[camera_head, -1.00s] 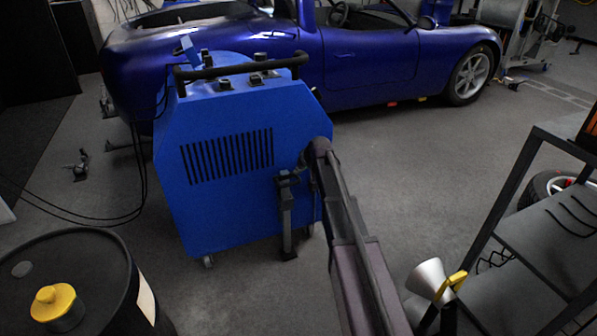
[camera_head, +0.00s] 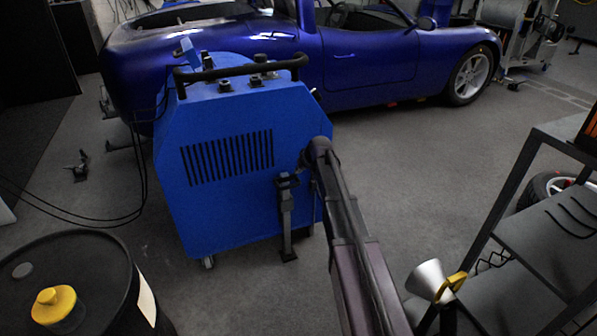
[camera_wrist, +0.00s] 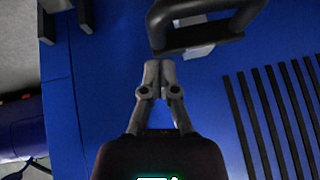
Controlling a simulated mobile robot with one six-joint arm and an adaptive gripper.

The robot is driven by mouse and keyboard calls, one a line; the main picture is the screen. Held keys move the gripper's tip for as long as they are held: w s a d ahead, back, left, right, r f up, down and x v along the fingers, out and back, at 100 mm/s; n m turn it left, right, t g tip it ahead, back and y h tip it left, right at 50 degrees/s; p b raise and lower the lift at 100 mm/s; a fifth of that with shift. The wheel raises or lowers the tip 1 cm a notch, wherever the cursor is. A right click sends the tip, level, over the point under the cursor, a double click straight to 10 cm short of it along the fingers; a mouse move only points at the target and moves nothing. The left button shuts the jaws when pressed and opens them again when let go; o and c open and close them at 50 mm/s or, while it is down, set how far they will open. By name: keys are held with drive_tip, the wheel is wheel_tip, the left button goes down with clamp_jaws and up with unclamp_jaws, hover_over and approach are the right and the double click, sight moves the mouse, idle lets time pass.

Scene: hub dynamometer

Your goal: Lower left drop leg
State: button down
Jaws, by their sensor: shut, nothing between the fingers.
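The blue dynamometer cabinet (camera_head: 235,210) stands beside the car, with a slotted vent in its near face. A dark grey drop leg (camera_head: 287,225) stands upright against that face near its right edge. Its foot (camera_head: 288,256) is at or close to the floor; contact is unclear. In the wrist view my gripper (camera_wrist: 158,75) is shut and empty, in front of the blue panel (camera_wrist: 205,110). A dark loop-shaped handle (camera_wrist: 200,38) lies just beyond the fingertips, apart from them in the picture.
A blue car (camera_head: 370,60) is behind the cabinet. Cables (camera_head: 110,222) trail left of the cabinet. Floor right of the cabinet is clear.

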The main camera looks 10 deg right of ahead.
drive_tip(key=w+r+p+v, duration=0.1)
drive_tip(key=p+v, duration=0.9)
drive_tip(key=v, duration=0.2)
drive_tip(key=shift+w, duration=0.45)
drive_tip(key=shift+s, duration=0.15)
drive_tip(key=s+a+f+g+h, duration=0.1)
drive_tip(key=s+a+g, duration=0.15)
drive_tip(key=s, duration=0.75)
drive_tip(key=s+a+f+m+g+h, duration=0.1)
drive_tip(key=s+a+g, duration=0.15)
drive_tip(key=s, duration=0.75)
drive_tip(key=s+a+f+g+h, duration=0.1)
drive_tip(key=s+a+g, duration=0.15)
drive_tip(key=s, duration=0.85)
wheel_tip(320, 180, up, 34)
drive_tip(key=w+p, duration=0.1)
drive_tip(key=p, duration=3.3)
drive_tip(key=shift+t, duration=0.45)
drive_tip(key=shift+a+f, duration=0.15)
drive_tip(key=shift+a, duration=0.05)
